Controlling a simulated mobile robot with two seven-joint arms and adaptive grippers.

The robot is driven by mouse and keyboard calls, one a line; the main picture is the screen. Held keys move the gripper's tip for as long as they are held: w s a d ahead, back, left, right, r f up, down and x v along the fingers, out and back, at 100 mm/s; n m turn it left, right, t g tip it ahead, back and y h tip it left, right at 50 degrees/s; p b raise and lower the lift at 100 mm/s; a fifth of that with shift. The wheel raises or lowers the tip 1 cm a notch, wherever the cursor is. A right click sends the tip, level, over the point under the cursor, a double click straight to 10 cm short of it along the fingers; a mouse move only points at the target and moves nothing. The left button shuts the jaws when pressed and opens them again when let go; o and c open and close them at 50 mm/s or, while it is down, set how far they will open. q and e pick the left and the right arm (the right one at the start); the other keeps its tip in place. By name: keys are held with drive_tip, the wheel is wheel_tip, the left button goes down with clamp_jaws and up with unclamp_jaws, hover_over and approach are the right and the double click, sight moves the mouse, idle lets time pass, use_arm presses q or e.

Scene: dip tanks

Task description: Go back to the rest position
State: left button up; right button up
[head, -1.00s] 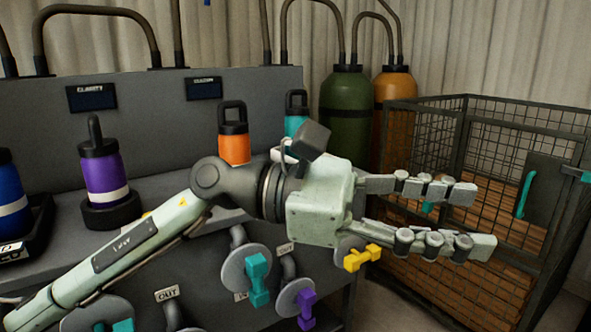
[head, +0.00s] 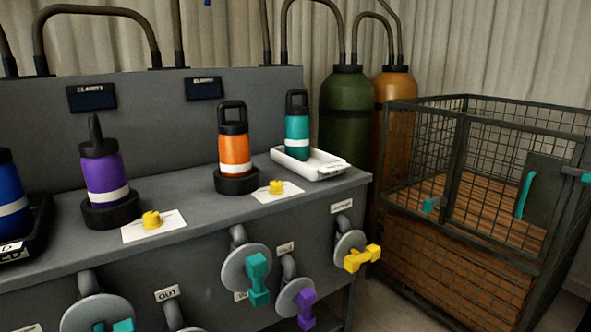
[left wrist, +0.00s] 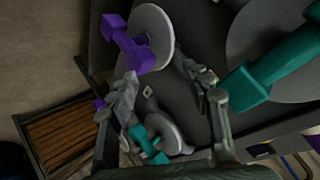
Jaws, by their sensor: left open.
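My left gripper (left wrist: 163,84) shows in the left wrist view with its two fingers spread apart and nothing between them. A purple valve handle on a grey disc (left wrist: 130,45) lies beyond the left finger, and a large teal handle (left wrist: 270,68) lies to the right. A smaller teal handle (left wrist: 148,145) shows low between the fingers. I cannot tell from this view whether a finger touches any of them. Neither gripper is in the head view, where the grey bench (head: 205,212) stands unobstructed. My right gripper is in no view.
The bench bears purple (head: 104,178), orange (head: 234,148) and teal (head: 297,134) bottles; the teal one stands in a white tray (head: 330,168). Teal (head: 258,278), purple (head: 306,309) and yellow (head: 361,258) valve handles jut from its front. A wire cage (head: 470,215) stands at right.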

use_arm(q)
drive_tip(key=s+a+f+n+g, duration=0.2)
drive_tip(key=s+f+g, duration=0.3)
drive_tip(key=s, duration=0.4)
drive_tip(key=s+a+f+n+g, duration=0.2)
drive_tip(key=s+f, duration=0.4)
drive_tip(key=s, duration=0.3)
drive_tip(key=d+p+x, duration=0.1)
drive_tip(key=p+x, duration=0.2)
drive_tip(key=x, duration=0.5)
drive_tip(key=shift+s+d+f+g+h+p, duration=0.3)
drive_tip(key=shift+d+f+g+p, duration=0.1)
drive_tip(key=shift+f, duration=0.2)
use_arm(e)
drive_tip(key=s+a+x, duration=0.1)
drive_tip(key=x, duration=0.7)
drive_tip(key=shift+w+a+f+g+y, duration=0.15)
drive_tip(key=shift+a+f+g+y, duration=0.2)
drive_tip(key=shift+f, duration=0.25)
